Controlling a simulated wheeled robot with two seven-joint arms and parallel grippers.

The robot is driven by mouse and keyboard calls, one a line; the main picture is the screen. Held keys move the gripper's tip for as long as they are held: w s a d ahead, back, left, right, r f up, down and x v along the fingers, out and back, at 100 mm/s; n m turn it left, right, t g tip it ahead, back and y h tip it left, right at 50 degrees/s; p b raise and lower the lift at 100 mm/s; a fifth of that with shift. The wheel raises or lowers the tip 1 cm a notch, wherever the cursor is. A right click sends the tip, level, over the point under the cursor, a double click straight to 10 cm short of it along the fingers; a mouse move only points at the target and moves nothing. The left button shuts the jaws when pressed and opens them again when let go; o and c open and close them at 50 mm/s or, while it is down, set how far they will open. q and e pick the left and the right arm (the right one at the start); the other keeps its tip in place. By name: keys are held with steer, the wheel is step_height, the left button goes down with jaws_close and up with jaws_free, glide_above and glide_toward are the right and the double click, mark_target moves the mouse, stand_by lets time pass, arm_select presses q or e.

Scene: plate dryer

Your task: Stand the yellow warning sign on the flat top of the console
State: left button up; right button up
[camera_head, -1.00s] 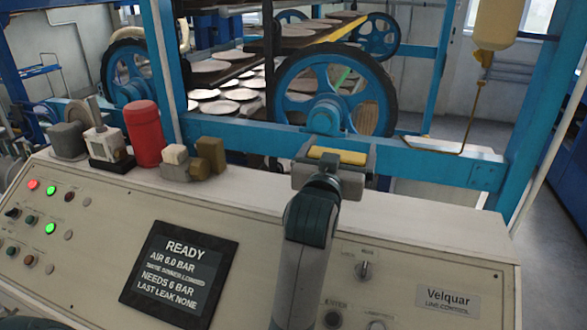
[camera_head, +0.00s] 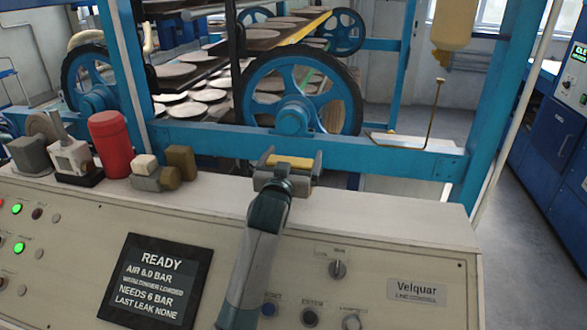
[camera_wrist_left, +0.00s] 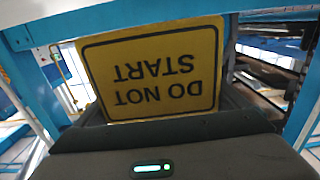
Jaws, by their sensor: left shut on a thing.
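The yellow warning sign (camera_head: 290,162) shows in the head view only as a thin yellow strip between the fingers of my left gripper (camera_head: 286,165). In the left wrist view the sign (camera_wrist_left: 150,75) shows its face, with a black border and "DO NOT START" upside down in the picture. My left gripper is shut on the sign, at the back part of the console's pale flat top (camera_head: 375,207). I cannot tell whether the sign's lower edge touches the top. My right gripper is out of view.
A red canister (camera_head: 110,145), a small white-and-black device (camera_head: 74,160) and blocky brown and cream parts (camera_head: 166,170) stand at the left of the top. A blue frame beam (camera_head: 345,151) and wheel (camera_head: 293,90) are behind. The top right of the gripper is bare.

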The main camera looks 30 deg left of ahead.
arm_select(q)
step_height(320, 180, down, 3)
steer(key=shift+f+p, duration=0.2)
steer(key=shift+p, duration=0.65)
steer(key=shift+f, duration=0.25)
steer(key=shift+f, duration=0.1)
steer(key=o, duration=0.8)
steer(key=shift+f, duration=0.1)
steer(key=shift+o, duration=0.4)
steer(key=shift+s+d, duration=0.1)
